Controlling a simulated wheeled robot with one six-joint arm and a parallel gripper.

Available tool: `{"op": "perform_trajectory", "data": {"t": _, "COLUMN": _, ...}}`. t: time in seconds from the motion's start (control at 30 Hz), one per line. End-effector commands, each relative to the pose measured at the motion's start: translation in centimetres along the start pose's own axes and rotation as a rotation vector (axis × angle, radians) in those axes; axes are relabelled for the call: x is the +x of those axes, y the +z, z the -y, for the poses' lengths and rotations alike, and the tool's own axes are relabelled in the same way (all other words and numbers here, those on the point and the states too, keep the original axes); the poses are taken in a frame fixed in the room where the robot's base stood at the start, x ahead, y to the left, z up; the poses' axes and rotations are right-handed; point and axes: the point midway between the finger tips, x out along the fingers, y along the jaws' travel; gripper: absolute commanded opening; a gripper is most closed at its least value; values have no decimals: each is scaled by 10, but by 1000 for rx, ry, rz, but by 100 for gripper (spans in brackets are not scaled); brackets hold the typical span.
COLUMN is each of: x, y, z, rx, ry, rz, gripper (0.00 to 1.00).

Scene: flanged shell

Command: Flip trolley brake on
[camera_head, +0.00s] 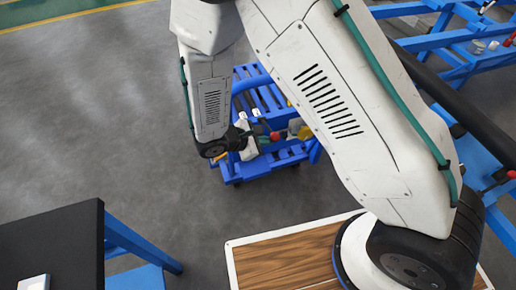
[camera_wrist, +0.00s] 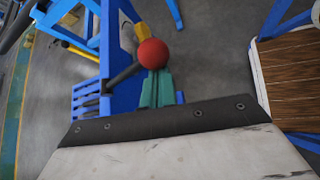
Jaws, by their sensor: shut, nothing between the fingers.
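The blue trolley (camera_head: 246,170) stands on the grey floor beyond my arm. It also fills the left part of the wrist view (camera_wrist: 120,98). A red ball knob (camera_wrist: 152,53) on a dark rod (camera_wrist: 123,75) sits at the trolley's side, seemingly the brake lever. The knob also shows small in the head view (camera_head: 275,135). My gripper (camera_wrist: 157,85) has green fingers, shut and empty. Their tips are right at the knob, which overlaps them in the wrist view; I cannot tell whether they touch. My arm hides part of the trolley in the head view.
A black-topped blue table (camera_head: 60,240) stands at lower left. Blue frames (camera_head: 455,40) stand at upper right. A wooden panel with a white rim (camera_head: 285,265) is at the bottom. Open grey floor (camera_head: 100,110) lies left of the trolley.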

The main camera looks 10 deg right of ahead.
Motion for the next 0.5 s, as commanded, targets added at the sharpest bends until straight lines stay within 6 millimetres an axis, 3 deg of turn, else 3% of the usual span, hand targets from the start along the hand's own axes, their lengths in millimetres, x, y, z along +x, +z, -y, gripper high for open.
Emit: {"op": "perform_trajectory", "data": {"t": 0.5, "x": -16, "y": 20, "z": -20, "rx": 1, "ry": 2, "rz": 1, "gripper": 0}}
